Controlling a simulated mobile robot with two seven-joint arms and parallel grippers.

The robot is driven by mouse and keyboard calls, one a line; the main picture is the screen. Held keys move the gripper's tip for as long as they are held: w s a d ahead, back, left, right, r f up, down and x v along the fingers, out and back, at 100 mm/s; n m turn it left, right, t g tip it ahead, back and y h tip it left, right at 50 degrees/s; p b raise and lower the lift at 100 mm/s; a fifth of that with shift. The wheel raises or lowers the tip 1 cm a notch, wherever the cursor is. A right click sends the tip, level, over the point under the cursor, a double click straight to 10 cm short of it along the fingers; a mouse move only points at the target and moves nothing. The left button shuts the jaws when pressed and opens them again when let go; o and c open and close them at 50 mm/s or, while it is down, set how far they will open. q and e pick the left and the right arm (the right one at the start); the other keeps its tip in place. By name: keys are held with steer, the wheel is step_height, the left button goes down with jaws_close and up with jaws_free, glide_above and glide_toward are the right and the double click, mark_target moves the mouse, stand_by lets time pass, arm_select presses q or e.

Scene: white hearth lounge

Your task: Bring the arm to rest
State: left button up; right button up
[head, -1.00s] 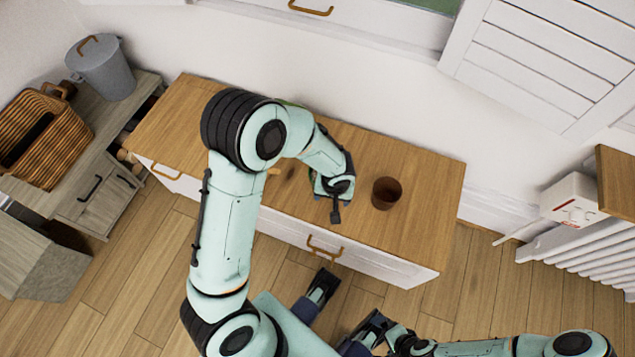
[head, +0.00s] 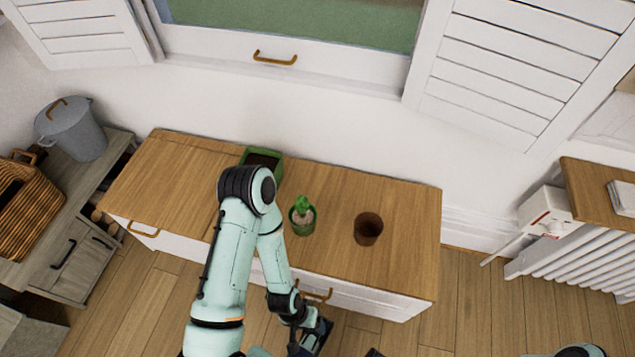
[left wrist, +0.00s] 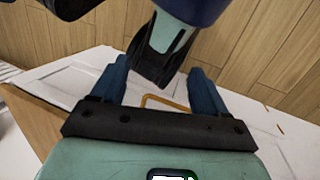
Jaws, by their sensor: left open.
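My left arm (head: 225,270) reaches up over the left part of the wooden-topped cabinet and folds back down at its front. My left gripper (head: 298,338) hangs low in front of the cabinet, near the bottom edge of the head view and partly hidden. In the left wrist view the left gripper (left wrist: 158,82) has its two blue fingers wide apart with nothing held. Behind them show the white cabinet front and its handle (left wrist: 165,102).
On the cabinet top (head: 400,200) stand a small cactus in a green pot (head: 302,215), a brown pot (head: 368,229) and a green planter (head: 262,161), partly hidden by my arm. A basket (head: 15,205) and a grey bin (head: 72,130) stand left.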

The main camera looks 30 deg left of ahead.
arm_select(q)
step_height(320, 180, up, 14)
steer(key=g+p, duration=0.1)
steer(key=p, duration=1.3)
steer(key=shift+d+f, duration=0.15)
steer(key=shift+d, duration=0.05)
arm_select(e)
step_height(320, 180, up, 14)
steer(key=g, duration=0.1)
steer(key=shift+a+f, duration=0.2)
arm_select(q)
steer(key=shift+s, duration=0.1)
arm_select(e)
steer(key=shift+s, duration=0.1)
